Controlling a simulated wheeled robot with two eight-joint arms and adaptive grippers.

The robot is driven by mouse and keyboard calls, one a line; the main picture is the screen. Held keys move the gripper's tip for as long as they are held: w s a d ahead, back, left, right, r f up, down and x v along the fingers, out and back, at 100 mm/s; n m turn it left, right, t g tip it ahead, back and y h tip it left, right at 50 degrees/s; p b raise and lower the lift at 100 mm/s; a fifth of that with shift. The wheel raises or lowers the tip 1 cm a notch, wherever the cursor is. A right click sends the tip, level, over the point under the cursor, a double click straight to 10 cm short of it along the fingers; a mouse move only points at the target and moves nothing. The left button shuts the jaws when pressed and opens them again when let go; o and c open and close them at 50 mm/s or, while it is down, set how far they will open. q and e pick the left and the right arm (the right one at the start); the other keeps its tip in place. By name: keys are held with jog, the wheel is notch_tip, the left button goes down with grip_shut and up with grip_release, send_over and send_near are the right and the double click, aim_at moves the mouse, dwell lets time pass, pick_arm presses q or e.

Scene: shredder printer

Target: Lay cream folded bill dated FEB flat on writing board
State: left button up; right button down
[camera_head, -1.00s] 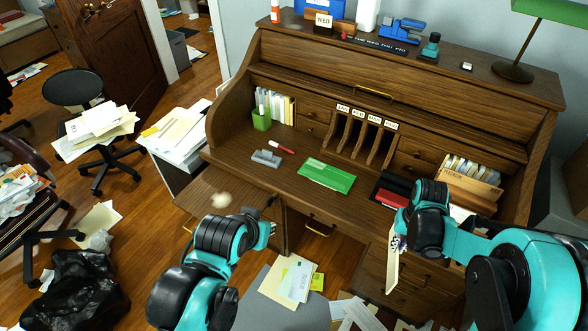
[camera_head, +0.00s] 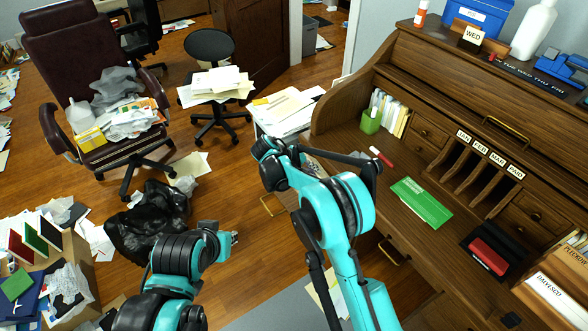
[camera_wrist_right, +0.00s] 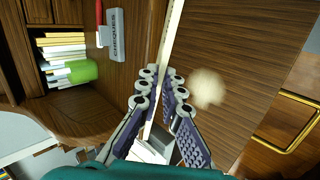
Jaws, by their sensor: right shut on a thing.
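My right gripper (camera_wrist_right: 162,84) is shut on a thin cream sheet (camera_wrist_right: 170,42), which fits the cream folded bill. The right wrist view shows the sheet nearly edge-on, so no FEB date is readable. It stands on edge rather than flat, over the wooden writing board (camera_wrist_right: 236,62), which has a pale round smudge (camera_wrist_right: 208,87). Whether the sheet touches the board I cannot tell.
A grey CHEQUES stamp (camera_wrist_right: 115,35) and a green cup (camera_wrist_right: 82,72) with envelopes beside it are on the desk. A green chequebook-like pad (camera_head: 421,201) lies on the desktop. White papers (camera_head: 285,110) are piled beyond the board. A brass handle (camera_wrist_right: 288,122) is near the board.

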jog(key=w+a+n+t+h, duration=0.1)
jog(key=w+a+t, duration=0.1)
jog(key=a, duration=0.4)
jog(key=shift+w+a+b, duration=0.25)
jog(key=shift+w+b, duration=0.05)
jog(key=shift+w, duration=0.1)
jog(key=shift+f, duration=0.1)
jog(key=shift+f+b, duration=3)
jog(key=shift+f, duration=1.25)
jog(key=c, duration=1.6)
grip_release()
